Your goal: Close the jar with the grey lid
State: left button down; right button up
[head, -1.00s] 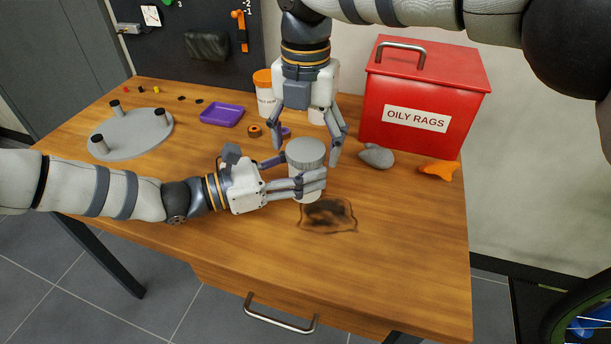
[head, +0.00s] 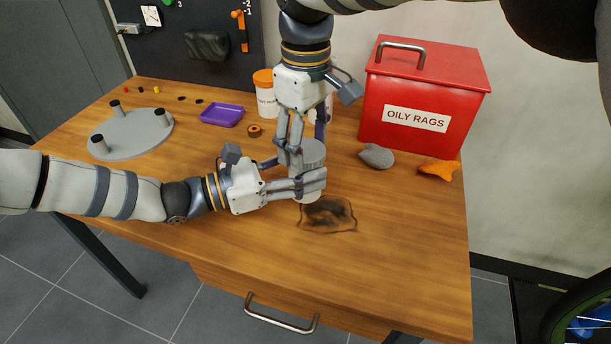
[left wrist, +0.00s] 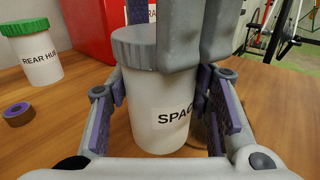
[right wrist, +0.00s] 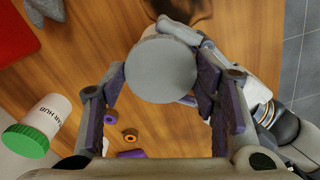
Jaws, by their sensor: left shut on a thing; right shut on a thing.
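The white jar (head: 309,190) stands upright on the table with the grey lid (head: 313,151) on its top; part of a "SPAC" label shows on the jar (left wrist: 160,120) in the left wrist view. The lid (left wrist: 134,48) looks level there. My left gripper (head: 312,184) is shut around the jar's body from the left. My right gripper (head: 304,150) reaches down from above and is shut on the lid, its fingers on opposite sides. In the right wrist view the lid's round top (right wrist: 160,68) lies between the fingers. How tightly the lid sits is not clear.
A red "OILY RAGS" bin (head: 425,95), a grey rag (head: 376,156) and an orange rag (head: 438,170) are at the right. An orange-lidded jar (head: 266,95), purple tray (head: 222,115) and tape roll (head: 254,131) stand behind. A dark stain (head: 327,214) marks the clear front table.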

jog(key=m, duration=0.4)
jog(key=shift+m, duration=0.3)
jog(key=m, duration=0.3)
jog(key=shift+m, duration=0.3)
jog(key=m, duration=0.5)
jog(key=o, duration=1.4)
jog(key=shift+c, duration=0.2)
notch_tip(320, 180, up, 12)
